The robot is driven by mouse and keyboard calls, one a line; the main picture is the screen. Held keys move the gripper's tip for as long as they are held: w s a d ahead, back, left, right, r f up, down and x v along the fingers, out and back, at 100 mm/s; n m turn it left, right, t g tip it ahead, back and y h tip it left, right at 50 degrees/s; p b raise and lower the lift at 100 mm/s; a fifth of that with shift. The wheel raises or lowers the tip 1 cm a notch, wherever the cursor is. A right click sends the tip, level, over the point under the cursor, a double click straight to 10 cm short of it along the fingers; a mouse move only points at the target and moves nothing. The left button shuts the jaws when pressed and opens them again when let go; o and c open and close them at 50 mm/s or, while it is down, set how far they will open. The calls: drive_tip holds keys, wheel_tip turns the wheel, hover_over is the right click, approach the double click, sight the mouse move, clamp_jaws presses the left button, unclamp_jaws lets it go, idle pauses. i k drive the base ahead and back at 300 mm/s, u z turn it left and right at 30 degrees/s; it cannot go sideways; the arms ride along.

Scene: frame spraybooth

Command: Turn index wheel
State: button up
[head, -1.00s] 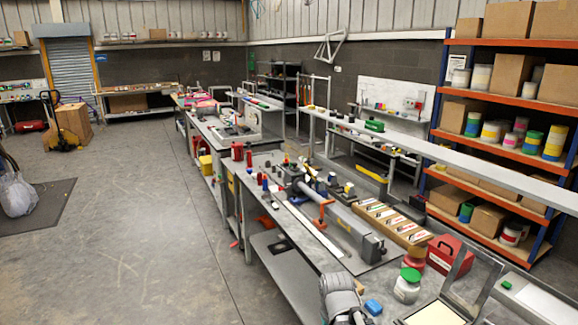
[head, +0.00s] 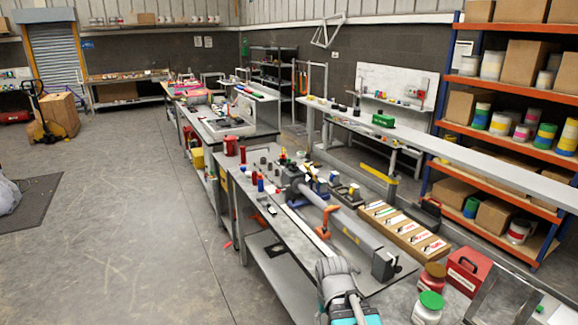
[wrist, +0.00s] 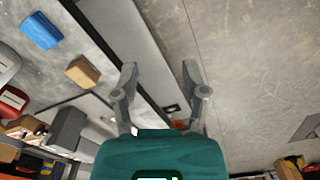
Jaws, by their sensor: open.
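I cannot pick out an index wheel for certain. A long grey tube fixture (head: 352,232) lies along the near bench, with a dark clamp-like head (head: 292,177) at its far end and an orange handle (head: 325,222) beside it. My gripper (wrist: 160,68) is open and empty in the wrist view, its two fingers apart with bench edge and concrete floor behind them. In the head view my arm rises at the bottom, over the near end of the bench. The fingertips are not clear there, and the gripper touches no fixture that I can make out.
A blue block (wrist: 41,31) and a tan block (wrist: 82,72) lie on the bench. The floor at left is open.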

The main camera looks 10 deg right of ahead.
sight(294, 168)
drive_tip(key=u, duration=0.55)
drive_tip(key=k, duration=1.3)
drive_tip(key=u, duration=0.75)
drive_tip(key=i, duration=1.05)
drive_tip(key=u, duration=0.25)
drive_tip(key=i, duration=1.65)
drive_tip(key=z, duration=0.4)
